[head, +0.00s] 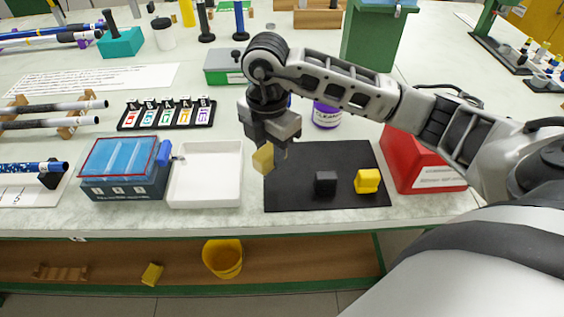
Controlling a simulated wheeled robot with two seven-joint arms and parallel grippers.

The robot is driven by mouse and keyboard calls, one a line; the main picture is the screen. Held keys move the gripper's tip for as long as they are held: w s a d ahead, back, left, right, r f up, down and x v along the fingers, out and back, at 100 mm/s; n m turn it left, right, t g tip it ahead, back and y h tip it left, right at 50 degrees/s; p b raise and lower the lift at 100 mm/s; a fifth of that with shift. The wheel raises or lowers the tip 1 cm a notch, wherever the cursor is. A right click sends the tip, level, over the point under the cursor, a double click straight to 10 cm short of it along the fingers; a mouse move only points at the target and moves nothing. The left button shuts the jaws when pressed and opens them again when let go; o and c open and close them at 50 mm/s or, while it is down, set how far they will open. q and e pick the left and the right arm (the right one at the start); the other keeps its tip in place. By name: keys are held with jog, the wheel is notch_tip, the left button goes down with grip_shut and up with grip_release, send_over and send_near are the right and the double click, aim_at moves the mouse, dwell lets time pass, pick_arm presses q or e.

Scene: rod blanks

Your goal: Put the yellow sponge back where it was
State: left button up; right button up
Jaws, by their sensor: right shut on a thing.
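My right gripper (276,148) is shut on a pale yellow block that looks like the yellow sponge (263,159). The sponge is held tilted, in front of the gap between the white tray (206,202) and the black mat (290,202); its exact height above the table is hard to tell. A brighter yellow block (367,181) and a black block (325,183) lie on the mat, to the right of the held sponge. The white tray looks empty. My left gripper is not in view.
A blue-lidded box (122,188) stands left of the tray and a red box (412,165) right of the mat. A purple-labelled tub (326,115) stands behind the mat. On the lower shelf are a yellow bucket (223,260) and another small yellow block (152,274).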

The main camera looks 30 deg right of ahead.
aim_at(282, 177)
jog(key=d+f, duration=0.2)
jog(key=shift+w+d+f, duration=0.1)
jog(key=shift+w+f, duration=0.05)
jog(key=shift+f, duration=0.15)
jog(key=f, duration=0.3)
jog(key=shift+d+p, duration=0.35)
jog(key=shift+p, duration=0.05)
jog(key=shift+f, duration=0.5)
jog(key=shift+f, duration=0.1)
jog(key=o, duration=0.9)
